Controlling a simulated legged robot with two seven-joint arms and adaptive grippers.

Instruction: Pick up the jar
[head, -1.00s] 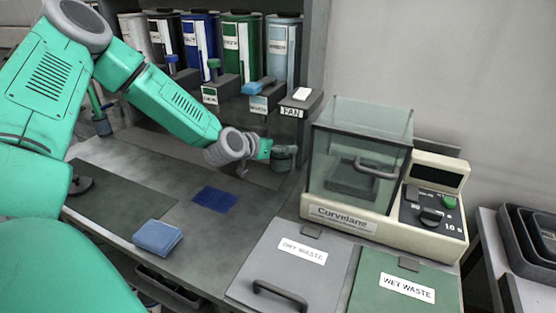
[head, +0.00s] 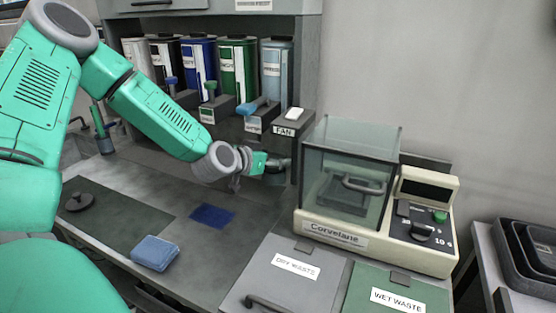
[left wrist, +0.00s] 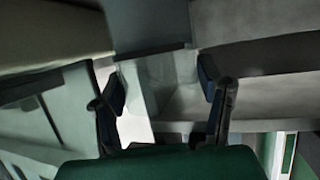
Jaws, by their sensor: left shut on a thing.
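My left gripper (head: 266,163) is at the back of the bench, below the FAN switch and left of the glass-sided scale. It is shut on the jar (head: 279,169), which shows only as a small greyish shape at the fingertips. In the left wrist view the two dark fingers (left wrist: 162,98) stand on either side of a pale, see-through surface that looks like the jar (left wrist: 158,78). Whether the jar touches the bench is hard to tell. My right gripper is not in view.
A scale with a glass box (head: 350,178) stands close on the right. Several dispensers (head: 235,65) line the back shelf. Waste lids (head: 290,268) are in front.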

